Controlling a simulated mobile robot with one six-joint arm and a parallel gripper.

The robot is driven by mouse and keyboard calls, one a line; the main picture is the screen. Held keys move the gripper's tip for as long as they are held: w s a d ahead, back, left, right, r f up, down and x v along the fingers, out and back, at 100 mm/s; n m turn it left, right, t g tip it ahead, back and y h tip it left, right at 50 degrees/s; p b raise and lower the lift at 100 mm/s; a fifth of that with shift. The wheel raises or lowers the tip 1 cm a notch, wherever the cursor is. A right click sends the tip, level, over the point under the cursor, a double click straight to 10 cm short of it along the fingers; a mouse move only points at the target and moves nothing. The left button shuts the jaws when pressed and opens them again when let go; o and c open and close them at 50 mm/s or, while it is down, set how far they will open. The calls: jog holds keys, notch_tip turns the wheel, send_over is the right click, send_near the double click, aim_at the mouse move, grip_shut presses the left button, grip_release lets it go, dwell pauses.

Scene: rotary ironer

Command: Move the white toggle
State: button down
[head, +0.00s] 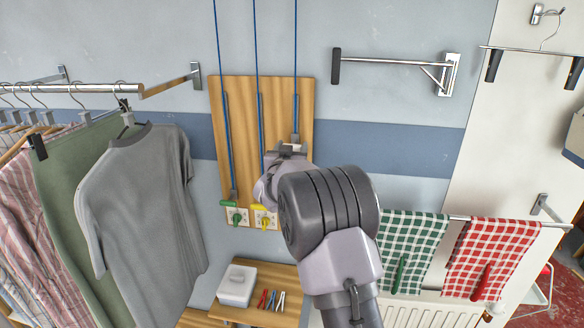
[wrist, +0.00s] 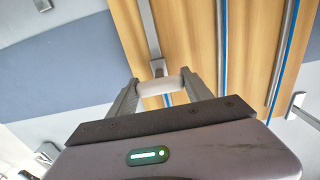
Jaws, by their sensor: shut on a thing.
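The white toggle (wrist: 160,87) is a short white bar. In the wrist view it lies crosswise between the two fingers of my gripper (head: 288,149), which is shut on it. A grey metal slide piece and strip run up from it over the wooden board (head: 278,88). In the head view my gripper is in front of the board's right side, by the lower end of the right-hand cord (head: 296,60), and mostly hides the toggle.
A green toggle (head: 229,203) and a yellow toggle (head: 257,207) hang lower on the other cords, by plates with green and yellow hooks. Clothes (head: 140,200) hang left, checked towels (head: 410,245) right. A white box (head: 237,285) stands on a shelf below.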

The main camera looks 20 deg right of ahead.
notch_tip(320, 180, up, 11)
jog(key=p, duration=0.5)
jog(key=shift+r, duration=0.1)
jog(key=shift+c, duration=2.2)
grip_release()
jog(key=shift+f, duration=0.2)
jog(key=shift+s+a, duration=0.15)
jog(key=shift+s, duration=0.05)
jog(key=b+v, duration=0.3)
jog(key=v, duration=1.4)
